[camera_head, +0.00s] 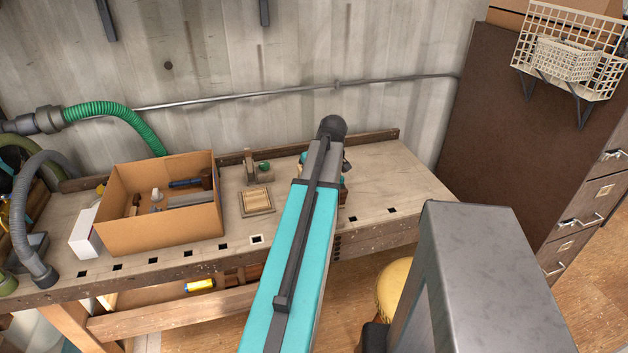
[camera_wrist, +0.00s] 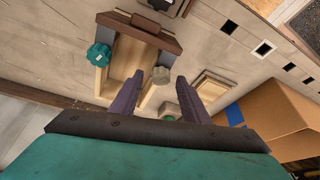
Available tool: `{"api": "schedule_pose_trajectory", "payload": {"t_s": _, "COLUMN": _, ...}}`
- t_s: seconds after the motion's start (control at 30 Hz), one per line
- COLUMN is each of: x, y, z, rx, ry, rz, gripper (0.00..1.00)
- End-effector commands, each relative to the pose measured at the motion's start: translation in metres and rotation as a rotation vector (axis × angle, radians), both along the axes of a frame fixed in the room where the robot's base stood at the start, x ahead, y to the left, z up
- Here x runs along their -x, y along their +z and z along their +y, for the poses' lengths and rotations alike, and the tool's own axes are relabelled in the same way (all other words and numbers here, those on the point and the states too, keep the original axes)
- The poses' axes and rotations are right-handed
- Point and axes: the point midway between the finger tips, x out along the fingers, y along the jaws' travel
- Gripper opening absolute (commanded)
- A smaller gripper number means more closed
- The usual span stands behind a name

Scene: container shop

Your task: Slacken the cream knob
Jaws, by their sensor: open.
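A wooden fixture (camera_wrist: 124,62) on the bench carries a pale, greyish-cream lobed knob (camera_wrist: 160,76) on one side and a teal lobed knob (camera_wrist: 98,56) on the other. My gripper (camera_wrist: 159,84) is open. In the wrist view its two purple fingers point toward the fixture, and the cream knob shows in the gap between their tips. I cannot tell whether either finger touches it. In the head view my teal arm covers most of the fixture, and the cream knob is not visible there.
A cardboard box (camera_head: 157,236) with tools stands on the workbench (camera_head: 385,172), left of my arm. A small wooden tray (camera_head: 257,201) and a block with a green knob (camera_head: 264,168) lie between. The bench's right end is clear. A dark cabinet (camera_head: 530,140) stands at right.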

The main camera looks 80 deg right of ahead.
Motion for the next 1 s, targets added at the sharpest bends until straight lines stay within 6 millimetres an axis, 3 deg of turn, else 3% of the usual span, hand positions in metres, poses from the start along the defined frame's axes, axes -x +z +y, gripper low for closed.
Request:
{"api": "schedule_pose_trajectory", "payload": {"t_s": 0.37, "x": 0.008, "y": 0.027, "z": 0.009, "rx": 0.001, "ry": 0.000, "rz": 0.000, "gripper": 0.42}}
{"api": "schedule_pose_trajectory", "payload": {"t_s": 1.0, "x": 0.027, "y": 0.097, "z": 0.030, "rx": 0.002, "ry": -0.002, "rz": 0.000, "gripper": 0.42}}
